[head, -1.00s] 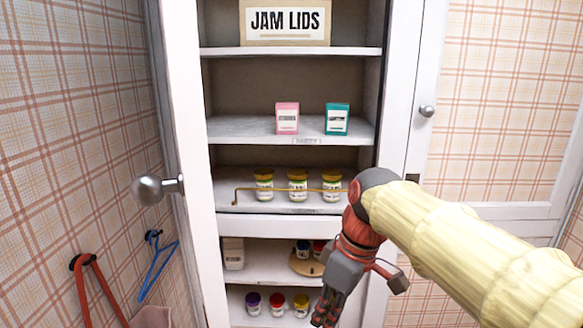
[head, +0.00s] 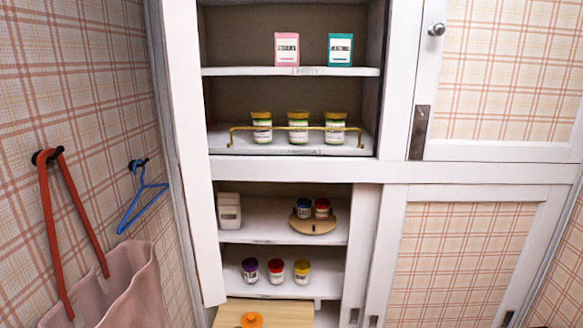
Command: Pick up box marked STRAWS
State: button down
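A pink box (head: 287,49) and a teal box (head: 340,50) stand upright, apart from each other, on an upper cupboard shelf (head: 235,71). Both have white labels with dark print too small to read surely, so I cannot tell which one says STRAWS. A whitish box (head: 229,211) stands at the left of a lower shelf; its label is also unreadable. My gripper is out of view.
Yellow-lidded jars (head: 298,127) stand behind a brass rail (head: 345,129). Two small jars sit on a round wooden board (head: 313,226). Several small jars (head: 275,271) stand lower. A bag (head: 118,290) and a blue hanger (head: 140,198) hang left.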

aim_at(287, 45)
jog(key=j+u, duration=0.3)
jog(key=u, duration=0.15)
jog(key=i+j+u, duration=0.15)
jog(key=u, duration=0.3)
jog(key=j, duration=0.1)
